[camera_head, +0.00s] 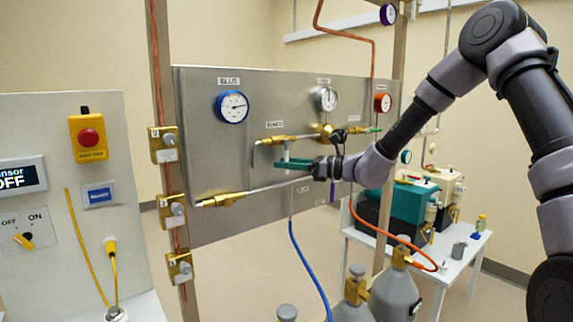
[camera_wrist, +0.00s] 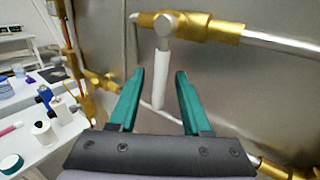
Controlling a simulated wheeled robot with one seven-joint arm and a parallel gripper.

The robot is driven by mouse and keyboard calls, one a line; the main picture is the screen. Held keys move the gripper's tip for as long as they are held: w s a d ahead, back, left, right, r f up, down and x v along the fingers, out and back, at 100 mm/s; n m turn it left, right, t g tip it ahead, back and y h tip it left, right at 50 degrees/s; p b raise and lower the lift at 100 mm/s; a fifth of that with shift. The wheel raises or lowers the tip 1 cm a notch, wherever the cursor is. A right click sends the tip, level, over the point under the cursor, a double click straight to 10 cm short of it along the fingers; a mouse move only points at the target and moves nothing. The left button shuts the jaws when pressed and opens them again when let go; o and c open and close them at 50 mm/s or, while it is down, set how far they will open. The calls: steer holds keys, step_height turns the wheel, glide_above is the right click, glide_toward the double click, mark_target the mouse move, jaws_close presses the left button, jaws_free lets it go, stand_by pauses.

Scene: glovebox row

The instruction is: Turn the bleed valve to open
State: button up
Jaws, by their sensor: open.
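A brass valve (camera_wrist: 195,28) sits on a grey pipe against the steel panel in the wrist view. Its round grey hub carries a pale lever (camera_wrist: 161,70) that points down. In the head view this valve (camera_head: 278,139) is under a small label, too blurred to read surely. My gripper (camera_wrist: 160,74) has green fingers spread open on either side of the lever. The lever's lower end shows in the gap, with space to each finger; I cannot tell its exact depth. In the head view my gripper (camera_head: 282,163) is just below the valve and hides part of the panel.
The steel panel (camera_head: 210,150) carries a blue gauge (camera_head: 231,106), a grey gauge (camera_head: 326,99) and a lower brass fitting (camera_head: 222,200). A blue hose (camera_head: 308,268) hangs below. Grey cylinders (camera_head: 395,292) stand under the panel. A white table (camera_head: 455,264) with equipment is at right.

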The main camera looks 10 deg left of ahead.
steer(key=shift+a, duration=0.1)
jaws_close()
stand_by(1.4)
